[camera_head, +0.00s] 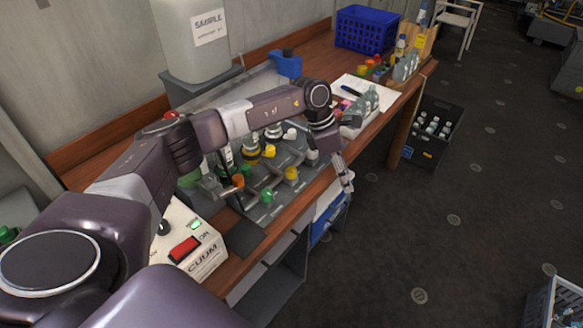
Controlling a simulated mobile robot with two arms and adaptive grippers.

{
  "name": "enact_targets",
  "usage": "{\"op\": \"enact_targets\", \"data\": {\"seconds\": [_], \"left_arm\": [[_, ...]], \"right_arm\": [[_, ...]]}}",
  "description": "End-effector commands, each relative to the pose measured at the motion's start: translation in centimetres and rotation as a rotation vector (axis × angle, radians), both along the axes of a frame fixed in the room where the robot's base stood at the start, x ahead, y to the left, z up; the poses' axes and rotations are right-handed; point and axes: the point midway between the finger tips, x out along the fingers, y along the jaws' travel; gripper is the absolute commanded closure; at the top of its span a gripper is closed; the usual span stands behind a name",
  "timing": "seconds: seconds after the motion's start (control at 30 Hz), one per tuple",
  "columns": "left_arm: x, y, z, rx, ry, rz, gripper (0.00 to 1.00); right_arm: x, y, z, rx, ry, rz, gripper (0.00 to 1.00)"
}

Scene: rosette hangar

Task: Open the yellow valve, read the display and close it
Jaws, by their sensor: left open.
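A small yellow valve knob (291,173) sits on the grey plate (275,212) on the wooden bench, near its front edge. Another yellow knob (269,150) shows just behind it. I cannot tell which is the task's valve. My left gripper (347,183) reaches over the bench and points down beyond its front edge, to the right of the yellow knobs. It is open, empty and touches neither knob. No readable display shows; my left arm hides part of the bench. My right gripper is not in view.
Orange (238,181) and green (267,196) knobs crowd the plate beside the yellow ones. A white box with a red switch (185,248) stands at the near end. A sample tank (190,55), blue basket (366,29) and bottles stand behind. The floor right is mostly free.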

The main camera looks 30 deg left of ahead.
Motion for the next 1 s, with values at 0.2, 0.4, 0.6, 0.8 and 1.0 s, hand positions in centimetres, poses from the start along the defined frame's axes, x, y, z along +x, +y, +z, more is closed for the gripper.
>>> {"op": "enact_targets", "data": {"seconds": [0.2,0.4,0.6,0.8,1.0], "left_arm": [[-1.3,13.6,2.9,0.329,0.124,0.045,0.58],[-2.1,15.9,2.9,0.384,0.16,0.057,0.58],[-2.1,15.8,-0.3,0.382,0.161,0.057,0.58],[-2.1,15.7,-3.1,0.38,0.159,0.056,0.58],[-2.0,15.6,-4.2,0.38,0.156,0.055,0.58]], "right_arm": [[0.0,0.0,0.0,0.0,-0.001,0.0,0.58],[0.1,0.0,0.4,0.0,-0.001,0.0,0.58],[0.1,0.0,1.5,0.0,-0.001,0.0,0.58],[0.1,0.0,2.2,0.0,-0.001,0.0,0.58],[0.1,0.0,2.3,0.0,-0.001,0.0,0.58]]}}
